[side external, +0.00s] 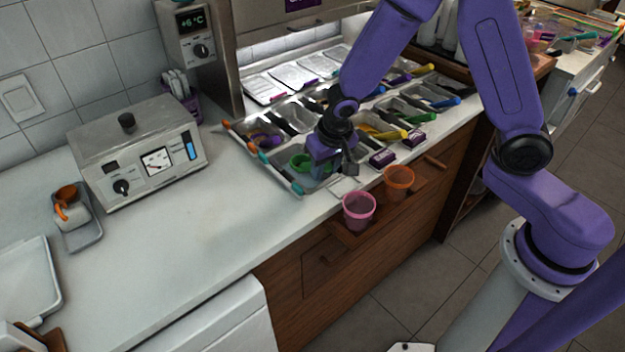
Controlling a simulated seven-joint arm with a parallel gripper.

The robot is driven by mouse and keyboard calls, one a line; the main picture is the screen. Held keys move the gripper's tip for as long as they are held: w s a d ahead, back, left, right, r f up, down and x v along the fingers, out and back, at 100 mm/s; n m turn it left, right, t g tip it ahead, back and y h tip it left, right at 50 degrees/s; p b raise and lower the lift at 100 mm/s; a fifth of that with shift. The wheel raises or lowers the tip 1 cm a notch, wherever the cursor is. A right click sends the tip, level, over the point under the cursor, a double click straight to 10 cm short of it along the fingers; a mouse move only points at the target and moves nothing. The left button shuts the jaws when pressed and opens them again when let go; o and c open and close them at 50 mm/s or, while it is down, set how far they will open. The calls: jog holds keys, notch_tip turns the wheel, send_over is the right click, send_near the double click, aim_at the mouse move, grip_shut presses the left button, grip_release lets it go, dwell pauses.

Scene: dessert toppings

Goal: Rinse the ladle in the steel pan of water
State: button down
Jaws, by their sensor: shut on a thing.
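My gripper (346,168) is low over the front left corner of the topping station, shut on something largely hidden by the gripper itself. A green rounded piece (301,161) shows just left of the gripper, over a steel pan (316,184); it may be part of the ladle, but I cannot tell whether it is what I hold. I cannot make out water in this pan or whether the green piece touches its bottom.
A pink cup (359,211) and an orange cup (398,183) stand at the counter's front, close to the gripper. Steel pans with coloured-handled utensils lie behind. A grey control box (138,152) and a small tray (88,236) with an orange-and-white item stand left. The counter between is clear.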

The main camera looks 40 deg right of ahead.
jog(key=shift+r, duration=4.35)
jog(key=w+d+r+n+g, duration=0.2)
jog(key=w+r+g, duration=0.4)
jog(key=g, duration=0.3)
jog(key=shift+y, duration=0.3)
jog(key=shift+s+f, duration=0.1)
jog(key=shift+f, duration=6.45)
jog(key=shift+w, duration=2.75)
